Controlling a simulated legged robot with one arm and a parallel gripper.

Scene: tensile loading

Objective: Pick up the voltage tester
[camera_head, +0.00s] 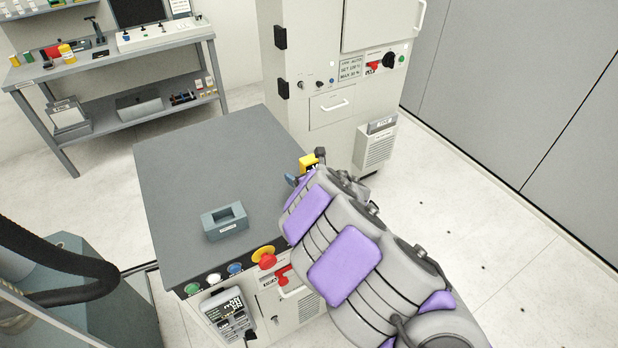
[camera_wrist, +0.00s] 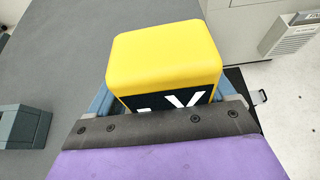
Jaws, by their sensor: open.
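The voltage tester is a yellow block with a dark face and a white V mark, seen close up in the wrist view (camera_wrist: 163,58). In the head view its yellow top (camera_head: 309,161) shows at the right edge of the grey cabinet top. My gripper (camera_head: 305,170) is open, with blue-grey fingers on either side of the tester in the wrist view. Whether the fingers touch it I cannot tell. The lower part of the tester is hidden behind the purple and dark gripper body.
A grey-blue holder with a rectangular opening (camera_head: 225,221) stands on the cabinet top (camera_head: 185,165). A red and yellow emergency stop (camera_head: 265,257) is on the front edge. A tall white machine (camera_head: 310,70) stands behind. The cabinet top's left side is clear.

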